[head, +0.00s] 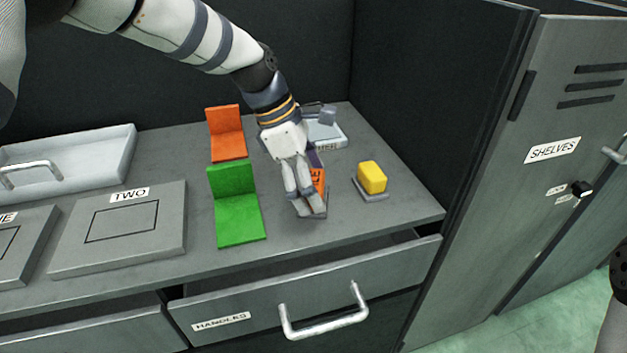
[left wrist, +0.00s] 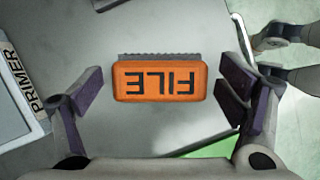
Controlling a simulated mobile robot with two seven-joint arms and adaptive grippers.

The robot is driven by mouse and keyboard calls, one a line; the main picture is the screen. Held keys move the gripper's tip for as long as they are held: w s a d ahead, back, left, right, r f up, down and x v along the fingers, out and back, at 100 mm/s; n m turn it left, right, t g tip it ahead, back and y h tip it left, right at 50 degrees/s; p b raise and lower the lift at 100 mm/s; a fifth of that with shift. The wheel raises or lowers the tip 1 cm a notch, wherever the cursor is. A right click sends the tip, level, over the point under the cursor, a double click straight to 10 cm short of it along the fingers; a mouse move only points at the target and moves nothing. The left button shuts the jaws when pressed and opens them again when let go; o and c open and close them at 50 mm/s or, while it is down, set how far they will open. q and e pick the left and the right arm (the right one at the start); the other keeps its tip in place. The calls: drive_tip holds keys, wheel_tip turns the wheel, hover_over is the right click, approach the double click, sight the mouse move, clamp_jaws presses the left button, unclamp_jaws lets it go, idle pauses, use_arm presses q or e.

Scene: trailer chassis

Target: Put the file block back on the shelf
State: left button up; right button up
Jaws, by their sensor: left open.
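The file block (left wrist: 160,81) is orange with FILE on top. In the left wrist view it lies between the two fingers of my left gripper (left wrist: 160,98), with a visible gap on each side. A grey ridged edge shows along one side of it. In the head view my left gripper (head: 312,205) reaches down over the worktop, and only part of the orange block (head: 319,178) shows past the fingers. The left gripper is open. My right gripper is not clearly seen. A grey cabinet labelled SHELVES (head: 553,149) stands at the right, its door shut.
A yellow block (head: 371,177) sits right of the gripper. A green bracket (head: 235,205) and an orange bracket (head: 226,133) stand left of it. A primer-labelled box (head: 325,131) is behind. The HANDLES drawer (head: 250,302) is partly open below the worktop's front edge.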

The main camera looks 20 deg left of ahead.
use_arm(q)
drive_tip(key=w+v, duration=0.1)
drive_tip(key=v, duration=1.1)
drive_tip(key=shift+s+r+p, duration=0.15)
drive_tip(key=shift+s+p, duration=0.3)
use_arm(e)
drive_tip(key=shift+w+r, duration=0.55)
